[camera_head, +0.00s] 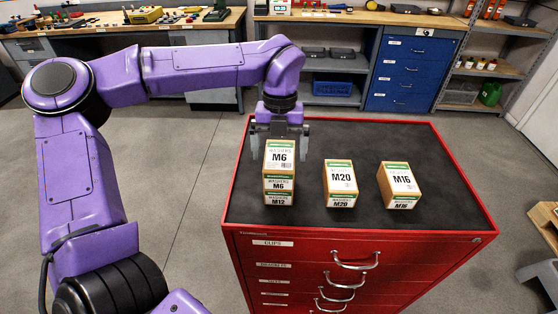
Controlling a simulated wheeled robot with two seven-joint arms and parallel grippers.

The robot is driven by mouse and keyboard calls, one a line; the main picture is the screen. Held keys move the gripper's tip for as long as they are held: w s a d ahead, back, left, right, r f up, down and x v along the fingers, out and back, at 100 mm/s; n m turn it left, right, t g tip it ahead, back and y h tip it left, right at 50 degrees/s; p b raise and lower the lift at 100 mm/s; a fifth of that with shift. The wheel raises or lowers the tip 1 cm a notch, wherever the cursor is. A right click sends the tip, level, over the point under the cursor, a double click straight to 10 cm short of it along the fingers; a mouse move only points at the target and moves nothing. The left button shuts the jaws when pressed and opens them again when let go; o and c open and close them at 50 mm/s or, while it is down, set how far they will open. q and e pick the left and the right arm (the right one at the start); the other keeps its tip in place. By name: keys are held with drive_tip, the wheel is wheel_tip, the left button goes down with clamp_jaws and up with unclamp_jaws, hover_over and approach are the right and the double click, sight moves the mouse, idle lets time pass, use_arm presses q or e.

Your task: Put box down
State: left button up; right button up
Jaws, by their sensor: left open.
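An M6 washer box (279,158) sits on top of an M12 washer box (278,201), the two forming a stack on the dark top of the red tool cabinet (360,243). My left gripper (279,149) comes down from above at the far side of the stack. Its fingers are open, one on each side of the M6 box; I cannot tell whether they touch it. An M20 box (341,180) and an M16 box (400,183) stand singly to the right. My right gripper is out of view.
The cabinet top has bare room around the boxes, mostly at the back and right. Behind are workbenches with tools (120,22), a blue drawer unit (412,73) and shelving at the right (497,67). Grey floor is open around the cabinet.

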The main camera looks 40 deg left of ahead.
sight(279, 152)
use_arm(q)
wheel_tip(279, 152, up, 8)
drive_tip(key=shift+w+a+r, duration=0.2)
drive_tip(key=shift+w, duration=0.25)
drive_tip(key=shift+s+a, duration=0.1)
idle(1.7)
